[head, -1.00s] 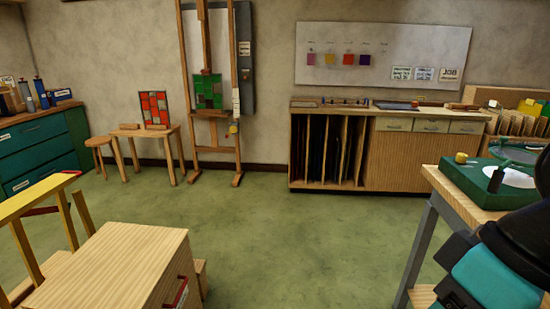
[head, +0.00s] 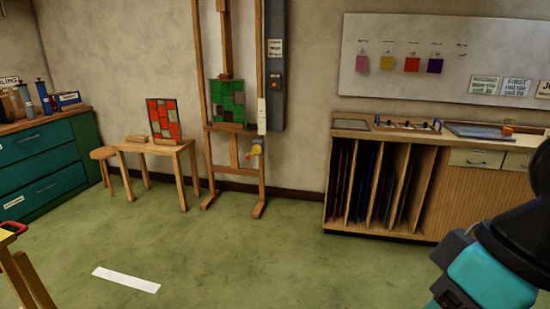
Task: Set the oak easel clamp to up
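The oak easel (head: 208,160) stands against the back wall, left of centre in the head view. My gripper is out of view; only part of my arm shows at the lower right.
A small table (head: 160,147) with a red panel (head: 163,119) and a stool (head: 104,154) stand left of the easel. A slotted cabinet (head: 440,150) stands to the right. The green floor (head: 250,255) before the easel is clear, with a white strip (head: 126,280) on it.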

